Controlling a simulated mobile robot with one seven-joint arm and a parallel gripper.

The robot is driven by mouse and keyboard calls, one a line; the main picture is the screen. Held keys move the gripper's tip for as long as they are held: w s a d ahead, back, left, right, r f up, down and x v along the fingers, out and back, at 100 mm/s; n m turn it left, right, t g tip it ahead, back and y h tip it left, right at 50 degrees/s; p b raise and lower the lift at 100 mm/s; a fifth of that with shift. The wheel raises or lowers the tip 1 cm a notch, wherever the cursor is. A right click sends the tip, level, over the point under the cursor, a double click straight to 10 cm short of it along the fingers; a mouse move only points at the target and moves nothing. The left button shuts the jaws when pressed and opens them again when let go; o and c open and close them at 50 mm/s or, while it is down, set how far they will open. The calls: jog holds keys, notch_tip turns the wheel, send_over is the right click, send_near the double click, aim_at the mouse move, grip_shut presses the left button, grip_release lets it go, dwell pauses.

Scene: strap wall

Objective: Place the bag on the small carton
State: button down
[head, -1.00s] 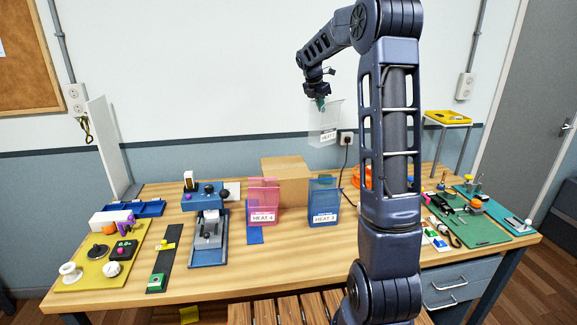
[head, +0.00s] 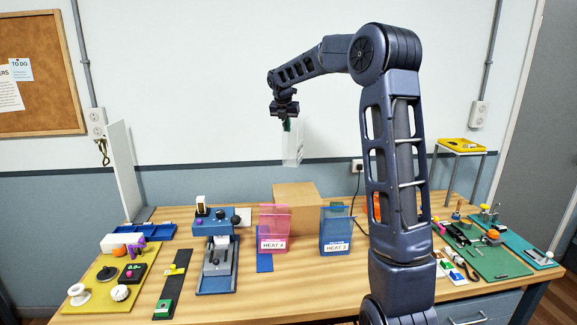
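A brown carton (head: 297,191) stands at the back of the workbench, partly hidden by a pink bag in front of it. My gripper (head: 287,122) points down above the carton and is shut on the top of a clear, whitish bag (head: 293,150). The bag hangs upright in the air, turned nearly edge-on, with its label hardly readable. Its lower end appears a little above the carton's top, apart from it. The exact depth between bag and carton is hard to tell.
A pink HEAT 4 bag (head: 274,226) and a blue HEAT 3 bag (head: 336,231) stand in front of the carton. A blue press (head: 217,255) is to the left. An orange item (head: 375,206) is partly behind my arm. A yellow tray (head: 463,144) tops a rack at right.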

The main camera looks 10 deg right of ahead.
notch_tip(320, 180, down, 14)
jog(key=shift+f, duration=0.15)
dwell(0.4)
jog(key=shift+f, duration=0.15)
jog(key=c, duration=1.7)
grip_release()
